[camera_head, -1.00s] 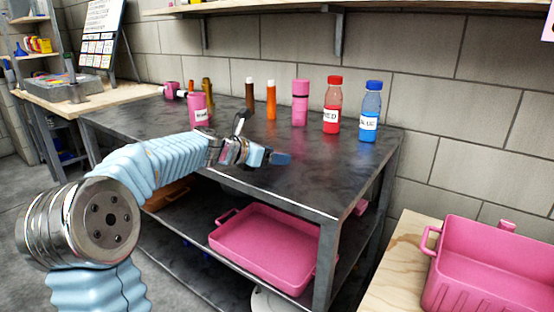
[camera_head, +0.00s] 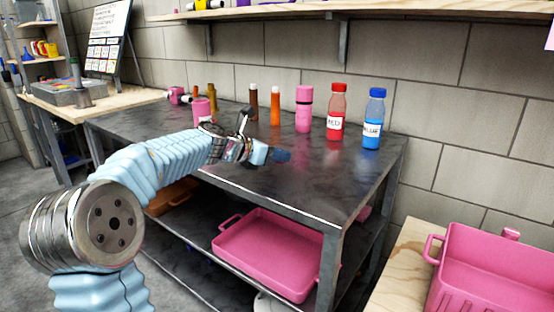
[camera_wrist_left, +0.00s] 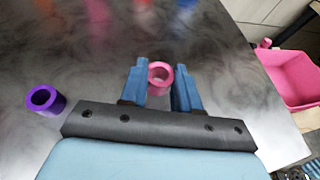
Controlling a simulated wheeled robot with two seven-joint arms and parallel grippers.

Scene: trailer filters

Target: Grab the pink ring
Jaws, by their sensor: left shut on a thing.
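The pink ring (camera_wrist_left: 160,75) shows in the left wrist view, upright between the two blue fingers of my left gripper (camera_wrist_left: 160,88). The fingers are shut on it from both sides, near the dark table top (camera_wrist_left: 90,125). In the head view my left gripper (camera_head: 281,155) is low over the front part of the dark table (camera_head: 310,178); the ring is hidden there. My right gripper is not in either view.
A purple ring (camera_wrist_left: 45,99) lies left of the gripper. Pink (camera_head: 304,108), red (camera_head: 335,113) and blue bottles (camera_head: 373,119) stand along the table's back. A pink tray (camera_head: 270,254) sits on the lower shelf, and a pink bin (camera_head: 490,262) is at the right.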

